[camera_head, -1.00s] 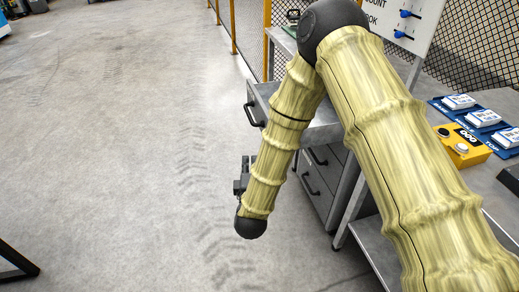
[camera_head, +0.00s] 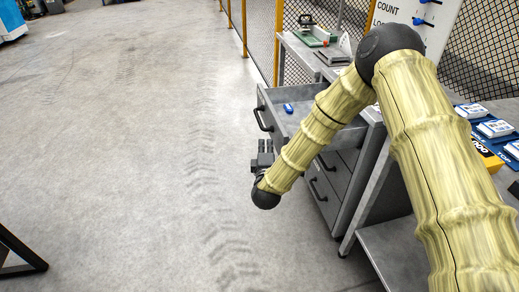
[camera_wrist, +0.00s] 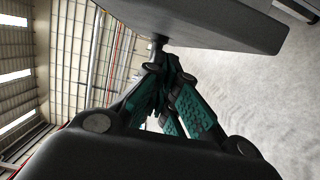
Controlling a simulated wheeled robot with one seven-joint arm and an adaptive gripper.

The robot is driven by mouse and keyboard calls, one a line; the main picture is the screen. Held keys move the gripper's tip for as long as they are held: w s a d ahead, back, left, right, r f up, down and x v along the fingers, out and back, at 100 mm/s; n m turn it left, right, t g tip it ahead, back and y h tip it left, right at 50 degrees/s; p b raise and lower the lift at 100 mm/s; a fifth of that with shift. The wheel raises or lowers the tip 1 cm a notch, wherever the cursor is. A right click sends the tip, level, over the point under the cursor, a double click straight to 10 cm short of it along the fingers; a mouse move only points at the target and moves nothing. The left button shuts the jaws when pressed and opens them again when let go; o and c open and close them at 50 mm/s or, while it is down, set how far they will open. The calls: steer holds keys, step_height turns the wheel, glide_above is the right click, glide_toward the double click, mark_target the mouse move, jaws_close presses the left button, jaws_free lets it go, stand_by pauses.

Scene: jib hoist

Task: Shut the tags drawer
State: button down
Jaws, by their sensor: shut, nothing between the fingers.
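The top drawer (camera_head: 283,121) of the grey cabinet is pulled out, with a black bar handle (camera_head: 263,118) on its front. No label shows, so I cannot tell from the view whether it is the tags drawer. A small blue item (camera_head: 288,108) lies inside it. My gripper (camera_head: 265,152) is shut and empty, just in front of and below the open drawer's front. In the wrist view my gripper (camera_wrist: 163,75) has its fingers together, close to a grey panel (camera_wrist: 215,25) above them. I cannot tell whether they touch it.
Lower drawers (camera_head: 325,185) with black handles sit closed beneath. A workbench (camera_head: 385,235) stands to the right, with blue-and-white items (camera_head: 495,128) on it. A bench with a green device (camera_head: 315,36) stands behind. The floor (camera_head: 130,150) at left is clear.

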mark_target(342, 139)
steer(key=shift+w+d, duration=0.2)
steer(key=shift+d, duration=0.5)
steer(key=shift+d, duration=0.1)
steer(key=w+d, duration=0.2)
steer(key=d, duration=0.7)
steer(key=w+d+b, duration=0.1)
steer(key=w+d, duration=0.2)
steer(key=d, duration=0.6)
steer(key=w+d, duration=0.2)
steer(key=d, duration=0.7)
steer(key=shift+w+b, duration=0.15)
steer(key=shift+b, duration=0.15)
steer(key=shift+a, duration=0.1)
